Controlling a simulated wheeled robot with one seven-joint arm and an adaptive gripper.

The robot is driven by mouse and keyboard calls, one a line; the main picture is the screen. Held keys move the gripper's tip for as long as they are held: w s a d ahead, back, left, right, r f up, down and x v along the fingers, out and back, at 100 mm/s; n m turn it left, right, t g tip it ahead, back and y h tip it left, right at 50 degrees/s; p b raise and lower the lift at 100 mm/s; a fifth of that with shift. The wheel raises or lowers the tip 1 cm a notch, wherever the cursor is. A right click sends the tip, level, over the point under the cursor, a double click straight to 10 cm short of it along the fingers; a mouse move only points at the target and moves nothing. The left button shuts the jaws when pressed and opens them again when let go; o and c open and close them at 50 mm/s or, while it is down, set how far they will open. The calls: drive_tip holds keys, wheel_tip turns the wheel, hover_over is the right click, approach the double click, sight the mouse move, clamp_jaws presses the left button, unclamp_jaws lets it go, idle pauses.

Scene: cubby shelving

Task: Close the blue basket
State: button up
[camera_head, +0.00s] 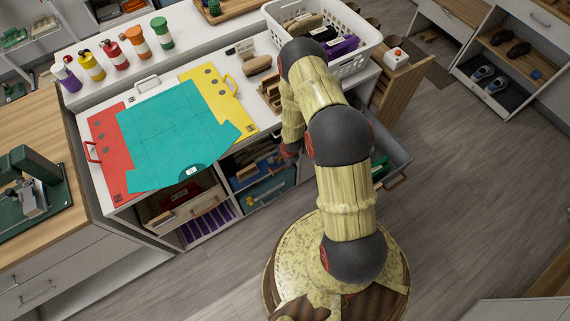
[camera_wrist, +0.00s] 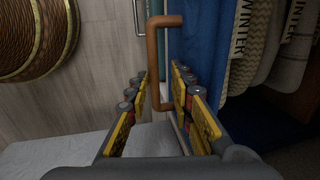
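The blue basket (camera_head: 268,192) sits in the lower cubby under the white counter, partly hidden by the counter and my arm. In the wrist view, a deep blue surface (camera_wrist: 212,45) is just right of a brown bar handle (camera_wrist: 155,65); it seems to be part of this basket. My gripper (camera_wrist: 158,80) is open, with its fingers either side of the lower part of the handle's line. I cannot tell whether they touch it. In the head view my gripper (camera_head: 289,152) is mostly hidden by my arm, close to the cabinet front.
A grey drawer (camera_head: 393,160) stands open right of my arm. Another drawer (camera_head: 190,210) shows at the cabinet's left. A white basket (camera_head: 355,62) and several bottles stand on the counter. Pale cloths with WINTER lettering (camera_wrist: 265,45) show at right in the wrist view. Floor in front is clear.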

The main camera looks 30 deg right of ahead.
drive_tip(key=shift+o, duration=0.5)
drive_tip(key=shift+s, duration=0.15)
drive_tip(key=v, duration=1.2)
